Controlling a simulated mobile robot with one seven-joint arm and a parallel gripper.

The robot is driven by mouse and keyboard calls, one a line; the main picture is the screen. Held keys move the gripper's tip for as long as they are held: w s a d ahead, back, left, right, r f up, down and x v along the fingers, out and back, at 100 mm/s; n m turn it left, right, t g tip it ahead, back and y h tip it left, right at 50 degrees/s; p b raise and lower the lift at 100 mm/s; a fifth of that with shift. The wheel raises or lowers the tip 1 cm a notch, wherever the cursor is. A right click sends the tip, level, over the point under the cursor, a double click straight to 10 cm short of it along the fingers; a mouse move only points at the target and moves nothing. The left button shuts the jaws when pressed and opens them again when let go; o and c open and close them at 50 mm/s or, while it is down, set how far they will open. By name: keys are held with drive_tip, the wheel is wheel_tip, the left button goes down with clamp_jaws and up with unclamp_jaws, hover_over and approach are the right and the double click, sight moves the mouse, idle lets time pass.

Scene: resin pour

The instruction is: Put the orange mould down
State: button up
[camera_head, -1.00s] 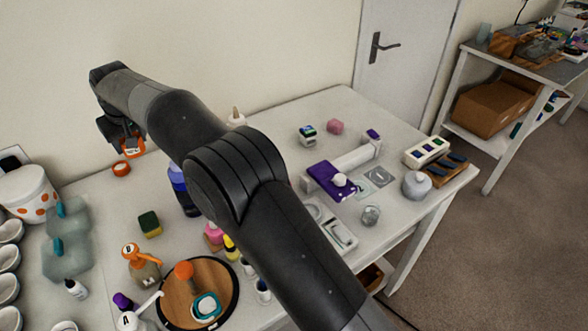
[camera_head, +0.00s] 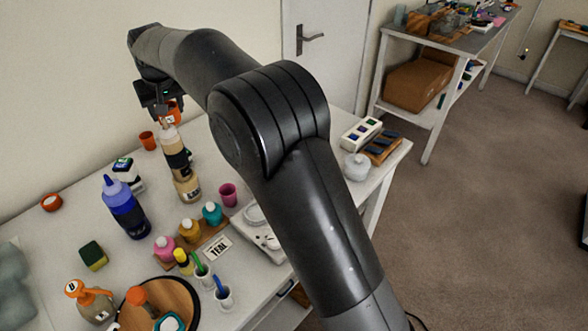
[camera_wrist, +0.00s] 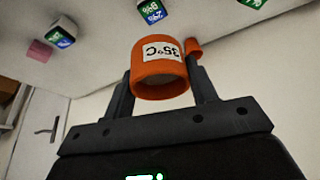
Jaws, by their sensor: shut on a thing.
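An orange mould (camera_wrist: 160,72) with a white "35°C" label is held between the two dark fingers of my gripper (camera_wrist: 163,90) in the wrist view. In the head view my gripper (camera_head: 160,105) is at the upper left, over the back of the table near the wall. Only a part of the orange mould (camera_head: 174,114) shows there, beside and behind the fingers. It appears above the table, just behind a tall bottle with a pale nozzle (camera_head: 178,160). The gap beneath it is hard to judge.
A small orange cup (camera_head: 148,140) stands on the table (camera_head: 75,222) near the gripper. An orange ring-shaped piece (camera_head: 51,202) lies to the left. A blue bottle (camera_head: 122,208) and small paint bottles crowd the middle. Bare tabletop shows at the back left.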

drive_tip(key=w+d+m+h, duration=0.2)
drive_tip(key=d+m, duration=0.4)
drive_tip(key=d, duration=2.3)
drive_tip(key=s+d+f+m+h, duration=0.15)
drive_tip(key=s+d, duration=0.35)
drive_tip(key=d, duration=0.6)
drive_tip(key=s+d+f+m+h, duration=0.1)
drive_tip(key=s+d+m, duration=0.25)
drive_tip(key=d, duration=0.75)
drive_tip(key=shift+y, duration=0.25)
drive_tip(key=w+a+f, duration=0.1)
drive_tip(key=a+f, duration=0.2)
drive_tip(key=w+a+f, duration=0.2)
drive_tip(key=a+f, duration=0.2)
drive_tip(key=w+a+f, duration=0.1)
drive_tip(key=a+f, duration=0.2)
drive_tip(key=f, duration=0.1)
drive_tip(key=shift+w+a, duration=0.2)
drive_tip(key=shift+w, duration=0.1)
drive_tip(key=shift+w+a+f, duration=0.2)
drive_tip(key=shift+a+f, duration=0.2)
drive_tip(key=shift+f, duration=1.9)
